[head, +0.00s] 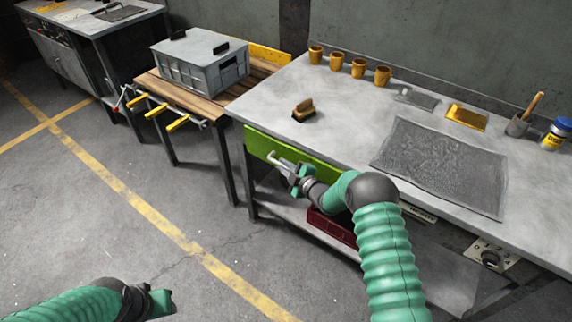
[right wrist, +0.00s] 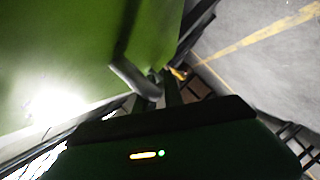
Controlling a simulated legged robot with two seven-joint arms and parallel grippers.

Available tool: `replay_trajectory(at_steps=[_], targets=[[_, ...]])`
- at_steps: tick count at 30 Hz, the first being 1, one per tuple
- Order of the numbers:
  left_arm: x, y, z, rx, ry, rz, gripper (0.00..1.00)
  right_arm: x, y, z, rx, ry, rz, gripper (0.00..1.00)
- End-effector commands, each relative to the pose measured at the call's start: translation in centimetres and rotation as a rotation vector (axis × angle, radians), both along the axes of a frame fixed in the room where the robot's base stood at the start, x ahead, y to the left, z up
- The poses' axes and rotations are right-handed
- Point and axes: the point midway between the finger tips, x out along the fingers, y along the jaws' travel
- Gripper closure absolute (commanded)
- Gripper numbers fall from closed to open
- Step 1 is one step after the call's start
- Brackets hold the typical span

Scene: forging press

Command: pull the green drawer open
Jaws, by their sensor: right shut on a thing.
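The green drawer (head: 290,153) sits under the left end of the grey workbench, and its front looks flush with the bench or nearly so. Its pale bar handle (head: 279,160) is on the front. My right gripper (head: 290,172) is at the handle and shut on it. In the right wrist view the green drawer front (right wrist: 70,60) fills the upper left, and the handle (right wrist: 135,80) runs between my fingers (right wrist: 160,88). My left gripper (head: 160,302) is low at the left, away from the drawer; its fingers are too unclear to read.
The workbench top (head: 330,110) holds a brush (head: 303,110), several yellow cups (head: 337,61) and a grey mat (head: 440,160). A red box (head: 333,228) is on the lower shelf. A wooden table with a grey crate (head: 200,65) stands left. The floor before the drawer is clear.

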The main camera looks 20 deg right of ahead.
Motion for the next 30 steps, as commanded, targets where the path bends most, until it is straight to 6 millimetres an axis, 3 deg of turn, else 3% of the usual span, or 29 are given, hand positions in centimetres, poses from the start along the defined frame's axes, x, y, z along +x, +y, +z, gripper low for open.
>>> replay_trajectory(at_steps=[8, 30], targets=[[0.0, 0.0, 1.7, 0.0, 0.0, 0.0, 0.64, -3.6, 4.2, -0.3, -0.001, 0.017, 0.002, 1.0], [0.0, 0.0, 4.0, 0.0, 0.0, 0.0, 0.64, -15.7, 19.7, -0.4, -0.005, 0.013, 0.004, 1.0]])
